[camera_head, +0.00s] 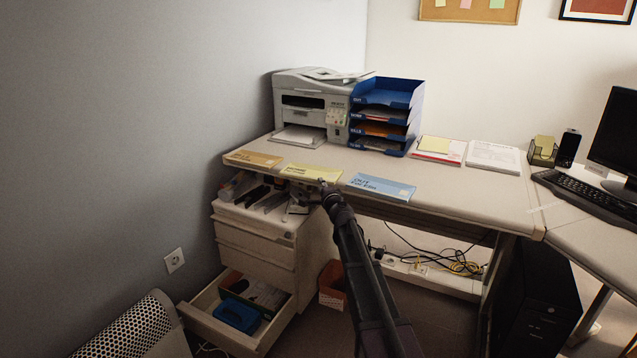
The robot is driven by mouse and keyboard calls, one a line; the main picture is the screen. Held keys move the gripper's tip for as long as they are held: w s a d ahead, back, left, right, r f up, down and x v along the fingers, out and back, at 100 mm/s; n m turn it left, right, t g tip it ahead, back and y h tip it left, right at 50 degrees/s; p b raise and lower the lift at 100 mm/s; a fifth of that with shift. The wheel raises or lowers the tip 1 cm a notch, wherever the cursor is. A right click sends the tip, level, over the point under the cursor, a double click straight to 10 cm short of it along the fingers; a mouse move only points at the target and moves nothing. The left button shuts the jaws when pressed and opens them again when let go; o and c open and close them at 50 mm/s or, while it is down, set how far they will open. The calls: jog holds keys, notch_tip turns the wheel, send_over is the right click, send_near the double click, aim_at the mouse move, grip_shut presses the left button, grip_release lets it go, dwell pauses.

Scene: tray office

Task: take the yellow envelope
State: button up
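The yellow envelope (308,171) lies flat near the front edge of the desk, between a tan envelope (254,159) on its left and a blue envelope (382,186) on its right. Dark printing shows on it, too small to read. My arm rises from the bottom of the view, and my gripper (321,183) is at the desk's front edge, by the front right part of the yellow envelope. The fingers are small and dark. I cannot tell whether they touch the envelope or are open or shut.
A printer (304,104) and a blue tray stack (402,91) stand behind the envelopes. Papers (494,156) lie to the right. Below the desk, a drawer cabinet (255,240) has an open lower drawer (207,318). Bare desktop (470,196) lies right of the blue envelope.

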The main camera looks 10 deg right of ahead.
aim_at(318, 175)
jog(key=shift+w+a, duration=0.15)
jog(key=shift+w, duration=0.85)
jog(key=shift+w+a, duration=0.15)
jog(key=shift+w, duration=0.8)
grip_shut()
notch_tip(318, 175, up, 3)
jog(key=p, duration=0.2)
jog(key=shift+f+p, duration=0.2)
jog(key=shift+p, duration=0.1)
jog(key=shift+s, duration=0.15)
